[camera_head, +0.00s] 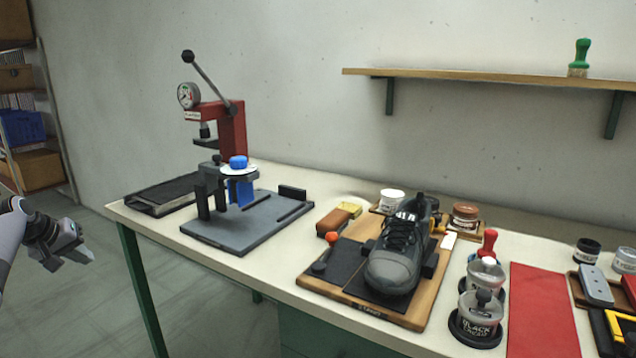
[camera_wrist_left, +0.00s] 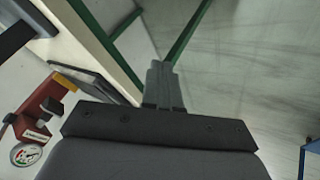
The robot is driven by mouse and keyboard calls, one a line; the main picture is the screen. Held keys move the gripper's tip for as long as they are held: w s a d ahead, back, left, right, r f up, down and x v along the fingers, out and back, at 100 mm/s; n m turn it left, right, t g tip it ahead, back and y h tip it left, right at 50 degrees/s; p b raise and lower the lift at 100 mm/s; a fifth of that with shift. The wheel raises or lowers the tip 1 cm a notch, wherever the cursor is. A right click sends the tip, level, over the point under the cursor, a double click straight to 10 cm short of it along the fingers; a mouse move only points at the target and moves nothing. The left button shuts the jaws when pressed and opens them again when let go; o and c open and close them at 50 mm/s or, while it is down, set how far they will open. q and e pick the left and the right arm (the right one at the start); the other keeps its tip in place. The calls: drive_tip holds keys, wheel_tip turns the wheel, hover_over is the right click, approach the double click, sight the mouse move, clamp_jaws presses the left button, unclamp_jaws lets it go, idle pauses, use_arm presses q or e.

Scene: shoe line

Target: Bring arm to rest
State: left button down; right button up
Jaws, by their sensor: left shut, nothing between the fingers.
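My left gripper (camera_head: 76,252) is at the left edge of the head view, off the table's left end and over the floor. It is shut and empty. In the left wrist view its closed fingers (camera_wrist_left: 165,86) point toward the table's green leg and the floor. My right gripper is in neither view.
The table (camera_head: 290,290) holds a red press (camera_head: 232,130), a grey fixture plate (camera_head: 250,222) and a dark shoe (camera_head: 398,255) on a wooden board. Jars and a red mat (camera_head: 542,310) are at the right. Shelving (camera_head: 45,100) stands at far left. Floor beside the table is clear.

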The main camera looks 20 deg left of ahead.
use_arm(q)
drive_tip(key=s+d+f+m+y, duration=0.2)
drive_tip(key=d+f+m+y, duration=0.1)
drive_tip(key=f+m+y, duration=0.45)
drive_tip(key=s+d+f+m+t+h, duration=0.1)
drive_tip(key=s+d+f+m+h, duration=0.2)
drive_tip(key=d, duration=0.4)
drive_tip(key=s+d+f+m+h, duration=0.1)
drive_tip(key=s+d+f+m, duration=0.1)
drive_tip(key=d+f+m, duration=0.35)
drive_tip(key=s+d+f+m+t+h, duration=0.15)
drive_tip(key=d+f, duration=0.25)
drive_tip(key=d, duration=0.5)
drive_tip(key=s+d+f+m+h, duration=0.3)
drive_tip(key=s+d+m+h, duration=0.15)
drive_tip(key=s+d, duration=0.7)
drive_tip(key=w+d+f+n+h, duration=0.1)
drive_tip(key=d+f+n, duration=0.1)
drive_tip(key=d+n, duration=1.1)
drive_tip(key=d+r+m+p, duration=0.3)
drive_tip(key=r+p, duration=0.4)
drive_tip(key=shift+s+d+m+t, duration=0.15)
drive_tip(key=shift+d+m+t, duration=0.15)
drive_tip(key=shift+d+t, duration=0.15)
